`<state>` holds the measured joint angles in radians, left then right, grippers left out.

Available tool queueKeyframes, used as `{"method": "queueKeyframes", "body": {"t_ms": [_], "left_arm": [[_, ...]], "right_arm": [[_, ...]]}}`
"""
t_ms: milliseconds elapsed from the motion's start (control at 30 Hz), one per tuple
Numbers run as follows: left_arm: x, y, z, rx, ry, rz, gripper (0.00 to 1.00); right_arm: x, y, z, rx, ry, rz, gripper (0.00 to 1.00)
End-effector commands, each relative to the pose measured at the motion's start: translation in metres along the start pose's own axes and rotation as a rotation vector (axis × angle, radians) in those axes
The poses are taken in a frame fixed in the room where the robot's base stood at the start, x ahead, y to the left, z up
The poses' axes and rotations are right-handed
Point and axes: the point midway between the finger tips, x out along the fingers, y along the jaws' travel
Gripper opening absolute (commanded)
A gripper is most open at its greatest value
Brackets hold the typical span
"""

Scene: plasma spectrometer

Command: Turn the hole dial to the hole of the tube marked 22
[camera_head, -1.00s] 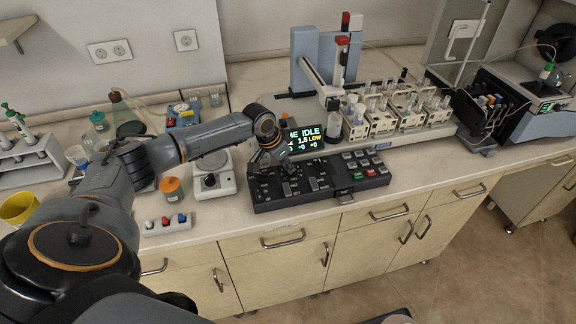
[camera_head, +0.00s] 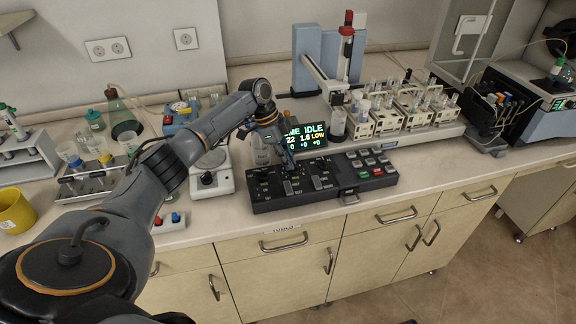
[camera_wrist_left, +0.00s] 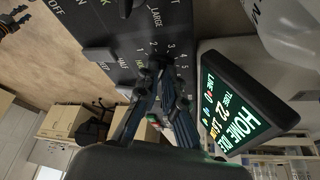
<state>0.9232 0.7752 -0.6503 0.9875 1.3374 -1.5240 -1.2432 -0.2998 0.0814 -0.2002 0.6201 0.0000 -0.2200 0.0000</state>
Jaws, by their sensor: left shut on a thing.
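The black control panel (camera_head: 300,204) lies along the bench front. My left gripper (camera_head: 289,166) reaches down to it from the left. In the left wrist view its fingers (camera_wrist_left: 160,72) are shut on a small dark dial (camera_wrist_left: 158,62) with the numbers 1 to 5 printed beside it. The fingers cover most of the dial, so its pointer cannot be read. Racks of tubes (camera_head: 388,122) stand behind the panel.
A sampler arm (camera_head: 325,82) stands over the racks. A tube rack (camera_head: 85,185) and a yellow cup (camera_head: 14,212) are further left. Red and green buttons (camera_head: 368,160) sit at the panel's right end.

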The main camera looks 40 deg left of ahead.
Motion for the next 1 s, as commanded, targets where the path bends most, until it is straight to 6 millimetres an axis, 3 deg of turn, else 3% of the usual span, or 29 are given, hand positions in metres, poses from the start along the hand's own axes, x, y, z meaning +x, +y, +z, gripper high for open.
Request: {"method": "queueKeyframes", "body": {"t_ms": [233, 767, 900, 1000], "left_arm": [[0.0002, -0.0022, -0.0007, 0.079, 0.001, 0.030, 0.00], [-0.0007, -0.0023, -0.0008, 0.103, 0.000, 0.040, 0.00], [-0.0007, -0.0023, -0.0007, 0.103, 0.000, 0.040, 0.30], [-0.0005, -0.0021, -0.0005, 0.102, -0.001, 0.040, 0.30]], "right_arm": [[0.0101, 0.0001, 0.0009, 0.000, 0.000, 0.000, 0.40], [0.0112, -0.0001, 0.0011, 0.001, 0.000, 0.000, 0.40], [0.0113, -0.0002, 0.0011, 0.001, 0.000, 0.000, 0.40], [0.0113, -0.0003, 0.0010, 0.001, 0.000, 0.000, 0.40]]}}
